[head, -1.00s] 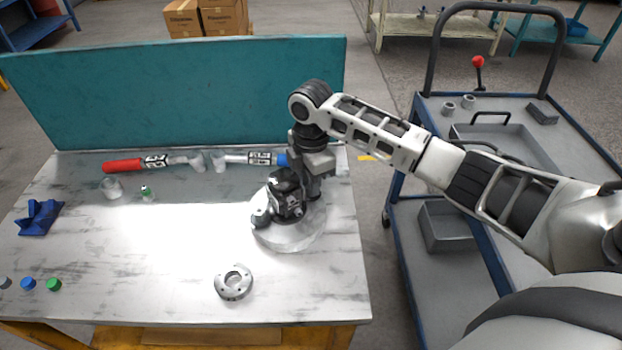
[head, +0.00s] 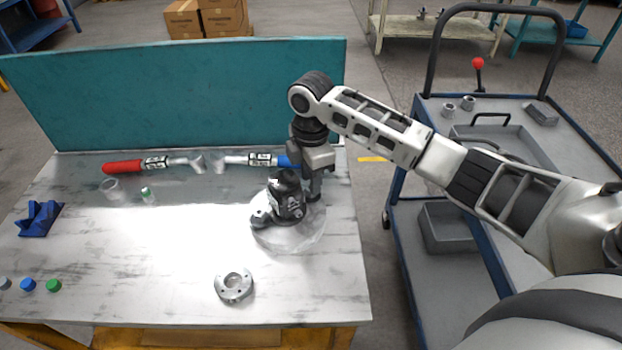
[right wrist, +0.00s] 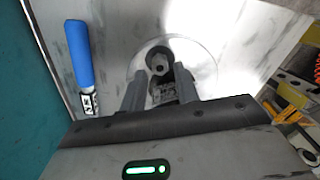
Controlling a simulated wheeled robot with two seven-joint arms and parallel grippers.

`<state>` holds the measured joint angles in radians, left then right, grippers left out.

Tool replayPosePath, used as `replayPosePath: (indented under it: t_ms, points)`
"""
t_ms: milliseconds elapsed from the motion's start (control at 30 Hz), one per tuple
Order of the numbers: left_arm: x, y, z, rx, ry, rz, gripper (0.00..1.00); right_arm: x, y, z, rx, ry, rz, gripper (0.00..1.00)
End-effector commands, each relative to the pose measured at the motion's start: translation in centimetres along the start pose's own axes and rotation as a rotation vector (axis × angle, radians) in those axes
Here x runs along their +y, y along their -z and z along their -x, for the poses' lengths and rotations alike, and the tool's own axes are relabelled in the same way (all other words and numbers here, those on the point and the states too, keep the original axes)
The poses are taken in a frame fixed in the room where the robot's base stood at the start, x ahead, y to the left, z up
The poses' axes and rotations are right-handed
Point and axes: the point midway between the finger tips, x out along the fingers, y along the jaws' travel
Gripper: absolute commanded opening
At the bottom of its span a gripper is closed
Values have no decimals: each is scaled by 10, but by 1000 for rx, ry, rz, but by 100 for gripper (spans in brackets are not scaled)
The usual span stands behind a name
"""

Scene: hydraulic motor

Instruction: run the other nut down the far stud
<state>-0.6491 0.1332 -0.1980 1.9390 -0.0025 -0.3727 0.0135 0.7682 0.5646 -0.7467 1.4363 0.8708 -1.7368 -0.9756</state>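The dark hydraulic motor (head: 287,197) stands on a pale round plate (head: 292,240) at the right of the bench. My right gripper (head: 314,196) points down at the motor's right rear side. The right wrist view shows its two fingers (right wrist: 160,84) spread apart, with part of the motor visible beyond and between them and nothing clearly clamped. A dark round fitting of the motor (right wrist: 158,62) shows just past the fingertips. The studs and nuts are too small or hidden to tell apart. My left gripper is not in view.
A holed metal ring (head: 233,286) lies at the front. Red-handled (head: 122,167) and blue-handled (head: 288,161) tools lie before the teal back panel (head: 190,95). The bench's middle is clear.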

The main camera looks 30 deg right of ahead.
Motion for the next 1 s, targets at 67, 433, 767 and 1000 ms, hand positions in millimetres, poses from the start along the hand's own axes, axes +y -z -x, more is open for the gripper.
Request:
replayPosePath:
  t_ms: [67, 433, 767, 1000]
  points:
    - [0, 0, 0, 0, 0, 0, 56, 0, 0, 5, 0, -2, -1, 31]
    - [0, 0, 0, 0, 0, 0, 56, 0, 0, 18, 1, -1, 0, 31]
    - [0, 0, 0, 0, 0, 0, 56, 0, 0, 18, 1, 0, 0, 56]
    - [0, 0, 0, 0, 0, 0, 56, 0, 0, 18, 0, 0, 0, 56]
